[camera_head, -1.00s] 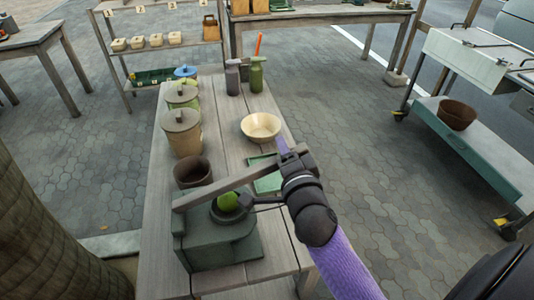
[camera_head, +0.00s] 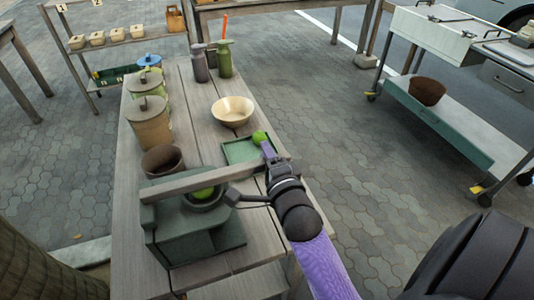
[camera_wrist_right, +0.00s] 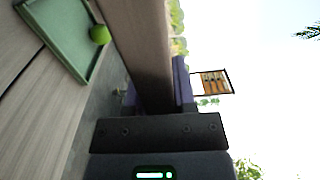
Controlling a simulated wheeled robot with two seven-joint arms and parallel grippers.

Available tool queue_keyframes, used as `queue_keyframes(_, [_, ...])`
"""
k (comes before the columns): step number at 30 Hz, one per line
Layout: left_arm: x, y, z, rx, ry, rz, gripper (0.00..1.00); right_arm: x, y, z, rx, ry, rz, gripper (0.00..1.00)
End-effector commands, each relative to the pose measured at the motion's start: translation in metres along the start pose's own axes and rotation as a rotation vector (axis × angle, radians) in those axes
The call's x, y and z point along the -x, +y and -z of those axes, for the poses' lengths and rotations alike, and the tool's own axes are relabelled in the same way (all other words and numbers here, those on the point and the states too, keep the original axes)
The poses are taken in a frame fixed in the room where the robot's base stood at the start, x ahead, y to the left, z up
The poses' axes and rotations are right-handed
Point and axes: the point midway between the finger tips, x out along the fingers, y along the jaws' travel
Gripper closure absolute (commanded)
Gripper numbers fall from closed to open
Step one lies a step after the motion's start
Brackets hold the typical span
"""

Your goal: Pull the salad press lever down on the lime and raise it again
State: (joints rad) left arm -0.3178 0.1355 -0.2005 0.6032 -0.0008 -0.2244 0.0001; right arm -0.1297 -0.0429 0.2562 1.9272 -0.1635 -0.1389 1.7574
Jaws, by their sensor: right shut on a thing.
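The grey-green salad press (camera_head: 190,240) stands at the near end of the wooden table. Its long wooden lever (camera_head: 205,181) runs from the left of the press to the right, close above the cup and slightly higher at its right end. A green lime (camera_head: 203,193) sits in the cup, partly hidden by the lever; I cannot tell if they touch. My right gripper (camera_head: 277,164) is shut on the lever's right end. The lever (camera_wrist_right: 143,50) also shows in the right wrist view, rising from the gripper. My left gripper is not in view.
A second lime (camera_head: 259,137) lies at the green tray (camera_head: 238,150) beyond my gripper. A cream bowl (camera_head: 232,111), a brown bowl (camera_head: 162,160), lidded jars (camera_head: 150,128) and bottles (camera_head: 224,60) stand farther along the table.

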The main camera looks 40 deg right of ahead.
Motion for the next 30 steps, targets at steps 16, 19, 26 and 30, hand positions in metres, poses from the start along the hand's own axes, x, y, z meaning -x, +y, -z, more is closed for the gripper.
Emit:
queue_keyframes(16, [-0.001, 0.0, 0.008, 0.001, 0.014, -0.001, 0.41, 0.001, 0.005, -0.001, -0.003, -0.001, -0.015, 0.32])
queue_keyframes(19, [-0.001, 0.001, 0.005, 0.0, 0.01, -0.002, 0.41, 0.001, 0.004, -0.001, -0.003, -0.001, -0.013, 0.32])
queue_keyframes(26, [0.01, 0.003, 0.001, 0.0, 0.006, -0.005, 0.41, 0.031, 0.002, 0.0, -0.003, 0.0, -0.017, 0.32])
queue_keyframes(30, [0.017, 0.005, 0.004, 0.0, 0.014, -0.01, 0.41, 0.062, 0.002, -0.001, -0.003, -0.001, -0.017, 0.32])
